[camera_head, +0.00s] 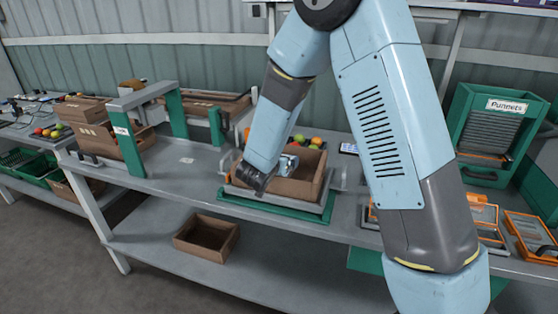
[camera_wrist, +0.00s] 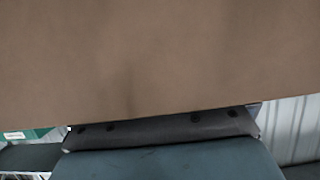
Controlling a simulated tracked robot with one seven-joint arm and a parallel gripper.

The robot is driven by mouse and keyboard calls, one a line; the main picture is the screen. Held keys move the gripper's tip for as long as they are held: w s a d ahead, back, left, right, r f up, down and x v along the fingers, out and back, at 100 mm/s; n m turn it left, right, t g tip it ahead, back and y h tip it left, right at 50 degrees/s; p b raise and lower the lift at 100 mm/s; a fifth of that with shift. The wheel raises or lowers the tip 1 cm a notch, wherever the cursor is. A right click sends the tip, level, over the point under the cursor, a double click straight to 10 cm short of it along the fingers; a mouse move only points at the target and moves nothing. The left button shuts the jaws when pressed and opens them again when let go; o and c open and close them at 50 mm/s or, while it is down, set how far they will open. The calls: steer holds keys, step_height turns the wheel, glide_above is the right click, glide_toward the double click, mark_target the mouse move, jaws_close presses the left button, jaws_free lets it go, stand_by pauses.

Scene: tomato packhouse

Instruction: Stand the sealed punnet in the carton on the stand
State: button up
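The open brown carton (camera_head: 308,190) sits on the stand (camera_head: 275,212), which has a green base and grey rails, on the bench. My gripper (camera_head: 254,180) is at the carton's left front side, close to its wall. Its fingertips are hidden or too small to make out. A small pale blue and grey shape shows at the carton's left inner side; I cannot tell if it is part of my gripper or a punnet. In the wrist view a plain brown surface (camera_wrist: 160,60) fills most of the picture, very close. No sealed punnet shows clearly.
Orange-rimmed trays (camera_head: 530,236) lie at the right, below a green rack with a "Punnets" sign (camera_head: 507,106). A green gate frame (camera_head: 128,140) stands left of the stand. An empty brown box (camera_head: 207,237) is on the lower shelf. My arm hides the bench right of the carton.

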steer(key=shift+r, duration=0.1)
steer(key=shift+s+r, duration=0.15)
steer(key=v, duration=1.2)
step_height(320, 180, up, 10)
steer(key=w+d+n+y, duration=0.1)
steer(key=w+d+y, duration=0.1)
steer(key=y, duration=0.4)
steer(key=s+d+r+n+g+y, duration=0.2)
steer(key=s+d+r+n, duration=0.15)
steer(key=d+r, duration=0.2)
steer(key=s+d+r+g+h, duration=0.1)
steer(key=s+d+g, duration=0.1)
steer(key=s+d, duration=0.6)
steer(key=s+d+r+g+h, duration=0.1)
steer(key=s+d+g+h, duration=0.1)
steer(key=s+d, duration=0.7)
steer(key=s+g, duration=0.1)
steer(key=s, duration=0.3)
steer(key=shift+s, duration=0.4)
steer(key=shift+d+r+m, duration=0.1)
steer(key=shift+m, duration=0.15)
